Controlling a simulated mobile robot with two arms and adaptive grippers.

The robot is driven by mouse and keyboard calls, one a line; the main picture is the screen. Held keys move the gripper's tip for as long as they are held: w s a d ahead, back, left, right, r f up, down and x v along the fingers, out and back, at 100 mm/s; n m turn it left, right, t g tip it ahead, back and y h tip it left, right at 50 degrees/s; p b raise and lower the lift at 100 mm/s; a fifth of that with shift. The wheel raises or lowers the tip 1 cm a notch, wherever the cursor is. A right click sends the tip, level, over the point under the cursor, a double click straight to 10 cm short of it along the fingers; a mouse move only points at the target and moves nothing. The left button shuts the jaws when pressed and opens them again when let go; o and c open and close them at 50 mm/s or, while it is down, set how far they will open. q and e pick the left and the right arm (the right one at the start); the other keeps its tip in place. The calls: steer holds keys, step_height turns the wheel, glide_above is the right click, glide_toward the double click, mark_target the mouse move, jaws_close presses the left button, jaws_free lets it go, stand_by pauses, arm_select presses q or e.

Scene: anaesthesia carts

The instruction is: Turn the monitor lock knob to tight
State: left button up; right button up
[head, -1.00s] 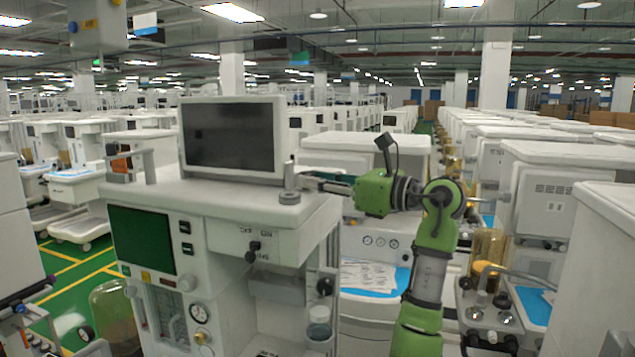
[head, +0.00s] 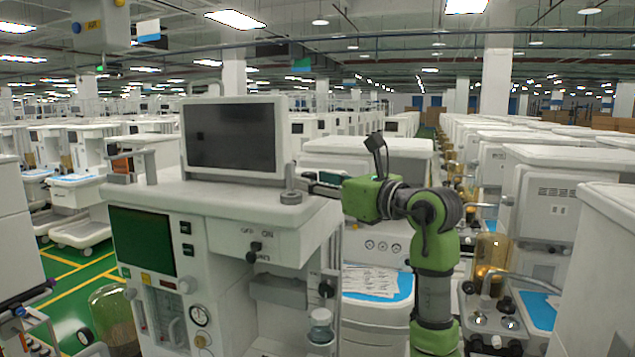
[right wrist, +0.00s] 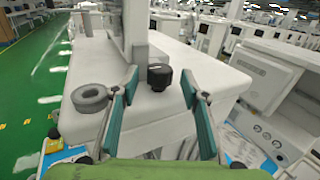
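The monitor (head: 234,137) stands upright on the top of the white anaesthesia cart (head: 215,195), its screen dark. A dark, short, round knob (right wrist: 160,76) sits by the foot of the monitor's column in the right wrist view. My right gripper (right wrist: 159,82) is open, with its teal fingers on either side of the knob's line. I cannot tell whether the fingers touch it. In the head view my right gripper (head: 310,178) reaches in from the right, beside the monitor's lower right corner. The knob's tight or loose setting cannot be read. My left gripper is out of view.
A grey ring (right wrist: 90,97) lies on the cart top near the left finger. Another white cart (head: 368,150) stands close behind my right arm, with papers (head: 368,281) on its blue surface. Rows of carts fill the hall. Green floor shows at the left.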

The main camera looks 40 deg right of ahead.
steer(key=shift+s, duration=0.1)
steer(key=s, duration=1.2)
steer(key=shift+w, duration=0.1)
